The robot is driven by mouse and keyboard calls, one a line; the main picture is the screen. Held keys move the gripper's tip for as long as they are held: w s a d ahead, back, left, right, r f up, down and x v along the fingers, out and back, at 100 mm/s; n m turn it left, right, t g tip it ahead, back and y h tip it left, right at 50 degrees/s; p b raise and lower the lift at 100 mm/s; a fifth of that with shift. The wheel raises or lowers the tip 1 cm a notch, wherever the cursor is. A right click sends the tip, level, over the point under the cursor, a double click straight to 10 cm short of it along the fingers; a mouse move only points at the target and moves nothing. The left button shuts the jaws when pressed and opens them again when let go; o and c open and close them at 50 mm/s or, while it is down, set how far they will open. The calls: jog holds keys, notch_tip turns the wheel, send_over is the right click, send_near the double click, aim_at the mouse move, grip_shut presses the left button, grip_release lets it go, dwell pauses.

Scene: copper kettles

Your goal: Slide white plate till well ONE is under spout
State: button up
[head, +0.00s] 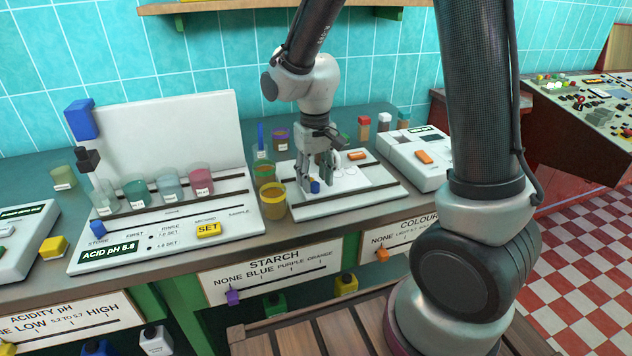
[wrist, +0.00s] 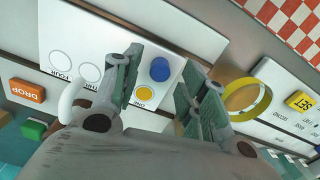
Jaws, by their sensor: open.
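The white plate (wrist: 64,32) lies in its white tray and also shows in the head view (head: 352,180). It has a row of round wells. Well ONE (wrist: 145,93) holds yellow-orange liquid; well FOUR (wrist: 60,61) looks empty, as does the well beside it (wrist: 90,72). A blue knob (wrist: 160,69) stands on the plate near well ONE. My gripper (wrist: 164,64) is open and pointed down, with its fingers on either side of the knob. The white curved spout (wrist: 68,100) is near the FOUR end of the row, away from well ONE. The other wells are hidden by my fingers.
An orange DROP button (wrist: 27,90) is beside the spout. Cups with coloured liquid, one yellow-rimmed (head: 273,201), stand close left of the tray. The acid pH station (head: 160,240) is further left; a white colour device (head: 407,149) is on the right.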

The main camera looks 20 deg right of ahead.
aim_at(346, 184)
jog(key=shift+f, duration=0.85)
grip_shut()
jog(key=d, duration=0.8)
jog(key=shift+d, duration=0.15)
grip_release()
jog(key=shift+d, duration=0.15)
